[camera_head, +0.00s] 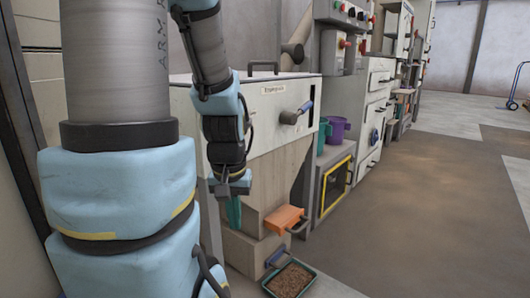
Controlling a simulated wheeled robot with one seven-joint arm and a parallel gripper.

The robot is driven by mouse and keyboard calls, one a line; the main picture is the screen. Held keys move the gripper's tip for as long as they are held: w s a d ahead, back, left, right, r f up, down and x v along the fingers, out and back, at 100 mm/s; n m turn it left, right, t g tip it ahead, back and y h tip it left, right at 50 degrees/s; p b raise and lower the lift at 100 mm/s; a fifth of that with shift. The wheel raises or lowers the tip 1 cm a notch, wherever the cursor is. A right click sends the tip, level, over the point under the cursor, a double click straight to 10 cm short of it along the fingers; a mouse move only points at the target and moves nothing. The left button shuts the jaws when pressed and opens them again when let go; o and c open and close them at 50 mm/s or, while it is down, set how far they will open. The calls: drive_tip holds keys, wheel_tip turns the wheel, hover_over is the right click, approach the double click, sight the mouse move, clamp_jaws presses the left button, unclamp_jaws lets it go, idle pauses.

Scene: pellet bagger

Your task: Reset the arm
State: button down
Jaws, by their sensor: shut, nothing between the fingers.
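My arm fills the left of the head view, its blue and grey links bent with the wrist pointing down. My gripper (231,190) hangs at the lower end of the wrist, in front of the pale machine cabinet (275,125). The gripper is above and left of an orange block-like part (285,219) low on the machine.
A tray of brown pellets (290,281) lies on the floor below. A lever handle (303,107) sticks out of the cabinet. A purple container (337,130) and a green one (324,137) stand beyond. The floor (430,200) to the right is open.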

wheel_tip(320, 180, up, 34)
drive_tip(key=p, duration=3.2)
drive_tip(key=shift+p, duration=0.4)
